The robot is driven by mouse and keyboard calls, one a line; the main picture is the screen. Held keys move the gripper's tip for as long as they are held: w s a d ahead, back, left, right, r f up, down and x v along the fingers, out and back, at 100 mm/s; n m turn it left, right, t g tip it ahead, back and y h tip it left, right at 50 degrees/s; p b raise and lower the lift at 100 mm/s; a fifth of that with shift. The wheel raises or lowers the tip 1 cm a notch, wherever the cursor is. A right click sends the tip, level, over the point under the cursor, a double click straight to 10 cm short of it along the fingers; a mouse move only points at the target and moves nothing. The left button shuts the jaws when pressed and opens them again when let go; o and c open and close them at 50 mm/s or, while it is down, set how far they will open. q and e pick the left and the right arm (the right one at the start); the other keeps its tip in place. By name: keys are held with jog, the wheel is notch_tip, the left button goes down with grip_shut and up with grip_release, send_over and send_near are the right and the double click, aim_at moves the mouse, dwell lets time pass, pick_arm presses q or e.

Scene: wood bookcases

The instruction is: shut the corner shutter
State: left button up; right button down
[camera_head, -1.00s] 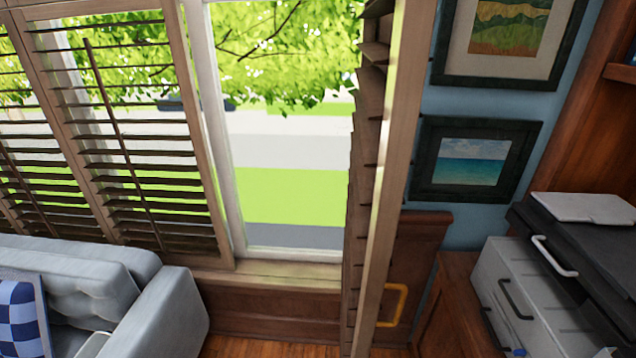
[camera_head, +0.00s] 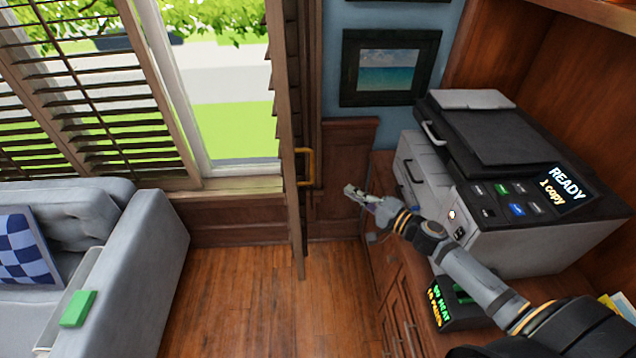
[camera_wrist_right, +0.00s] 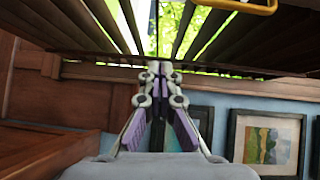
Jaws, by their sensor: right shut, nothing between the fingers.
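The corner shutter (camera_head: 283,120) is a brown slatted panel that stands open, swung out from the window and seen nearly edge-on in the head view. Its yellow handle (camera_head: 305,168) is on the side facing right. My right gripper (camera_head: 350,190) is shut and empty, to the right of the handle and apart from it in the picture. In the right wrist view, its closed fingertips (camera_wrist_right: 160,68) point up toward the slats, and part of the yellow handle (camera_wrist_right: 240,7) shows at the top edge. My left gripper is not in view.
A printer (camera_head: 500,170) stands on a wooden cabinet (camera_head: 405,300) at the right, beside my right arm. A grey sofa (camera_head: 160,250) with a checked cushion (camera_head: 25,250) is at the left. Wood floor (camera_head: 260,300) between them is clear. Framed pictures hang on the blue wall.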

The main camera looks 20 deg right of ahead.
jog(key=w+a+r+p, duration=0.2)
jog(key=w+a+p, duration=0.2)
jog(key=w+a, duration=0.5)
jog(key=shift+w+a+r+y, duration=0.25)
jog(key=shift+w+a+y, duration=0.05)
jog(key=shift+w+a, duration=0.1)
dwell(0.4)
